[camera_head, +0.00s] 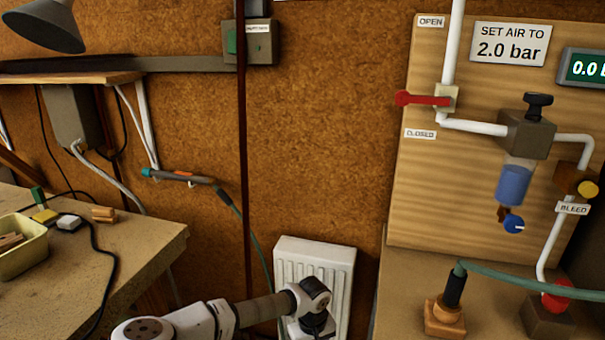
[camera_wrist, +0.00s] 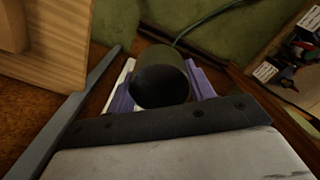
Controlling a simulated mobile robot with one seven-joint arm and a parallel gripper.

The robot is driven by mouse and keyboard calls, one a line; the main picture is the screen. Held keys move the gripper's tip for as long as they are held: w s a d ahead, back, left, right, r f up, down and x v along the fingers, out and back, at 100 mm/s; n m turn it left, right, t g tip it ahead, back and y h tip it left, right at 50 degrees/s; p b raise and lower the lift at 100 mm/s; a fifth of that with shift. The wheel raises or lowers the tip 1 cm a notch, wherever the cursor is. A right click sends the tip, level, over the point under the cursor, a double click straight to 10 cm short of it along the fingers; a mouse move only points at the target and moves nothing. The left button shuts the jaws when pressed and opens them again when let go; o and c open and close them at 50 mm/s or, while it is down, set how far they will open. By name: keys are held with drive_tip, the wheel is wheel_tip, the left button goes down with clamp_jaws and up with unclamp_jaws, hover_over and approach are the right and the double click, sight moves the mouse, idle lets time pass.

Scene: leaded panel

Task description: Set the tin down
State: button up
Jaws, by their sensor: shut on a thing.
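A dark, round tin (camera_wrist: 162,76) shows in the wrist view, just beyond the dark front edge of my wrist. My gripper (camera_wrist: 163,88) is shut on it, with pale and purple finger parts showing on both sides. What lies directly under the tin is hidden, so I cannot tell whether it touches a surface. In the head view my arm reaches in from the bottom edge in front of the white radiator; the tin and the fingertips cannot be made out there.
A workbench (camera_head: 120,262) with a yellow tray (camera_head: 22,250) and small blocks stands at the left. The white radiator (camera_head: 340,275) is on the wall. At the right are a wooden panel (camera_head: 420,190) with a red-handled valve (camera_head: 422,99) and a black tool in a wooden stand (camera_head: 443,318).

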drive_tip(key=s+a+f+m, duration=0.2)
drive_tip(key=s+f+m, duration=0.35)
drive_tip(key=f, duration=0.85)
drive_tip(key=shift+n, duration=0.55)
drive_tip(key=w+r, duration=0.1)
drive_tip(key=r, duration=0.2)
drive_tip(key=w+r, duration=0.1)
drive_tip(key=r, duration=0.1)
drive_tip(key=shift+w+a+r, duration=0.1)
drive_tip(key=shift+w+a, duration=0.05)
drive_tip(key=shift+w, duration=0.15)
drive_tip(key=shift+s, duration=0.2)
